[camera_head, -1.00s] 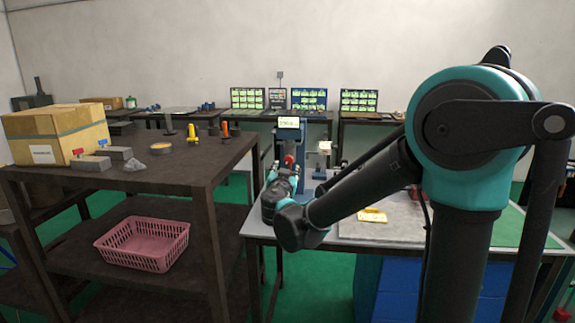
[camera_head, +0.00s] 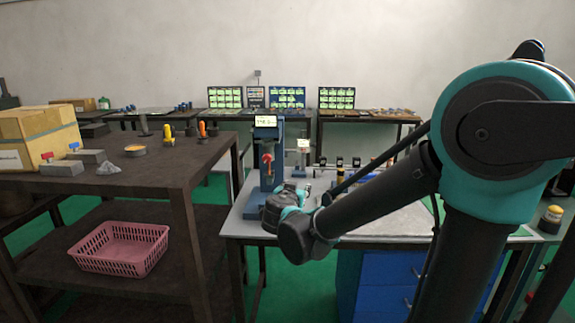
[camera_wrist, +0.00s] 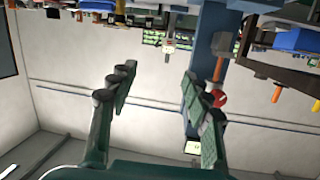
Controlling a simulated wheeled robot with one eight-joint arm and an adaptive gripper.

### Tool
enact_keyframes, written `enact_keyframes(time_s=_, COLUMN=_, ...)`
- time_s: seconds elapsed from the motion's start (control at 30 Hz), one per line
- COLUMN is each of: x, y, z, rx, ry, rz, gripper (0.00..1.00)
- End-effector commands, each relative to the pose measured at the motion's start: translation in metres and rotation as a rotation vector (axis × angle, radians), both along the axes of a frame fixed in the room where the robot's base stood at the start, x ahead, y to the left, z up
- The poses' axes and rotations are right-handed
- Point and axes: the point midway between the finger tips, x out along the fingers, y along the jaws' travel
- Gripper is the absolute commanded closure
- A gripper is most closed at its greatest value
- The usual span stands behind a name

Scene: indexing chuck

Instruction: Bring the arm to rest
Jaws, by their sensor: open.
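My gripper (camera_wrist: 158,82) is open in the wrist view, with nothing between its two fingers. In the head view my arm reaches from the right over the grey table (camera_head: 236,228), with its wrist low near the table's left side; the fingers are mostly hidden there. A blue upright stand (camera_head: 267,182) with a red part on its front and a small display on top stands just behind my wrist. In the wrist view, which looks upside down, the blue column (camera_wrist: 208,60) and a red round part (camera_wrist: 218,98) show by the right finger; I cannot tell if they touch.
A dark shelf table (camera_head: 180,165) on the left holds a cardboard box (camera_head: 38,138) and several small parts. A pink basket (camera_head: 120,248) sits on its lower shelf. Blue drawers (camera_head: 375,285) are under the grey table. Screens (camera_head: 287,97) stand along the back wall.

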Motion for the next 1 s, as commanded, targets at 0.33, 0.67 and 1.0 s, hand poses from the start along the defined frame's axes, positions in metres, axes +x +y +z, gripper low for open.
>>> enact_keyframes(time_s=0.33, x=-0.099, y=-0.179, z=-0.130, rx=-0.096, ry=0.592, rz=-0.155, gripper=0.51)
enact_keyframes(time_s=0.67, x=-0.222, y=-0.199, z=-0.216, rx=-0.004, ry=0.980, rz=0.101, gripper=0.51)
enact_keyframes(time_s=1.0, x=-0.246, y=-0.186, z=-0.228, rx=0.029, ry=1.022, rz=0.219, gripper=0.51)
